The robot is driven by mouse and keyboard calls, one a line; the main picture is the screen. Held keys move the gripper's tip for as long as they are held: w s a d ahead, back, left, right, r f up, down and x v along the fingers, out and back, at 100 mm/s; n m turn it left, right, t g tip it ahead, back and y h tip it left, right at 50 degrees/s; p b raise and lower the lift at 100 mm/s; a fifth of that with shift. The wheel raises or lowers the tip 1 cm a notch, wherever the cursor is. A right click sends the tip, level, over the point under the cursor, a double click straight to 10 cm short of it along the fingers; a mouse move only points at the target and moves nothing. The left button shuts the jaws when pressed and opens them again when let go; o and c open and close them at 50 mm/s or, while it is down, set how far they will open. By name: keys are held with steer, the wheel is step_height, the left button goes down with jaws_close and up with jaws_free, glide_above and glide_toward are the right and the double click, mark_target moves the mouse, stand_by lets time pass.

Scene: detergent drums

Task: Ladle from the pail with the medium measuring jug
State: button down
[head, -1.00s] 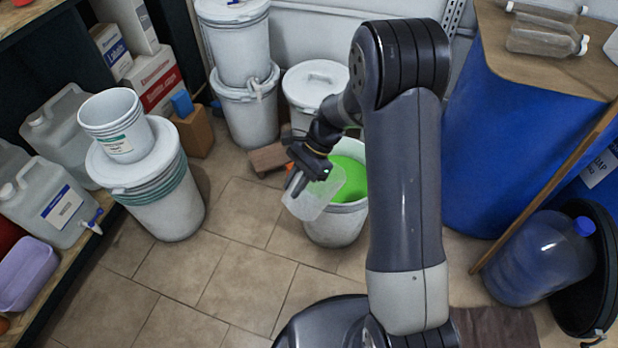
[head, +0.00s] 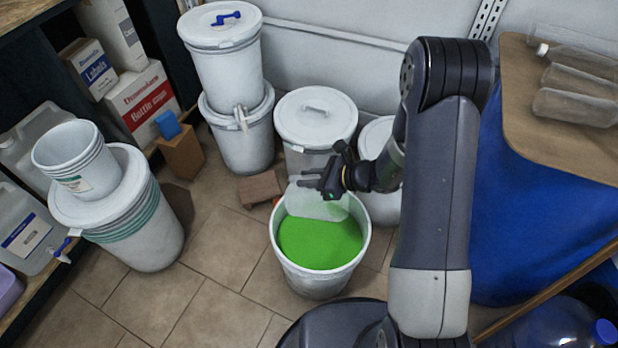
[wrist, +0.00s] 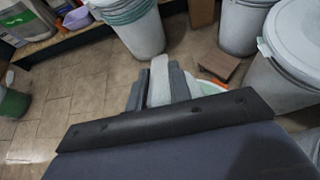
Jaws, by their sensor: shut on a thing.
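The white pail (head: 318,280) stands on the tiled floor and holds bright green liquid (head: 320,243). My gripper (head: 311,178) is shut on the translucent measuring jug (head: 312,204), at the far side of the pail. The jug's lower part overlaps the pail's far inner wall in the head view; whether it touches the liquid I cannot tell. In the wrist view, a pale strip of the jug (wrist: 159,82) shows between my gripper's fingers (wrist: 160,88), and much of the rest is hidden.
Lidded white drums (head: 316,120) stand close behind the pail. A brown block (head: 260,190) lies on the floor to its left. Floor at front left is clear.

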mark_target(332, 211)
steer(key=shift+s+d+f+t+y+b, duration=0.25)
steer(key=shift+d+f+y+b, duration=0.45)
steer(key=shift+f+b, duration=1.65)
steer(key=shift+s+d+f+t+y+b, duration=0.25)
steer(key=shift+d+f+y+b, duration=0.4)
steer(key=shift+f+b, duration=1.75)
steer(key=shift+s+d+f+t+y+b, duration=0.25)
steer(key=shift+d+f+y+b, duration=0.45)
steer(key=shift+f+b, duration=1.65)
steer(key=w+a+f+g+h+b, duration=0.1)
steer(key=a+f+h, duration=0.2)
steer(key=f, duration=0.3)
steer(key=w+a+f+g+h+b, duration=0.1)
steer(key=a+f+h+b, duration=0.1)
steer(key=f, duration=0.4)
steer(key=shift+a+h, duration=0.4)
steer(key=shift+h, duration=0.25)
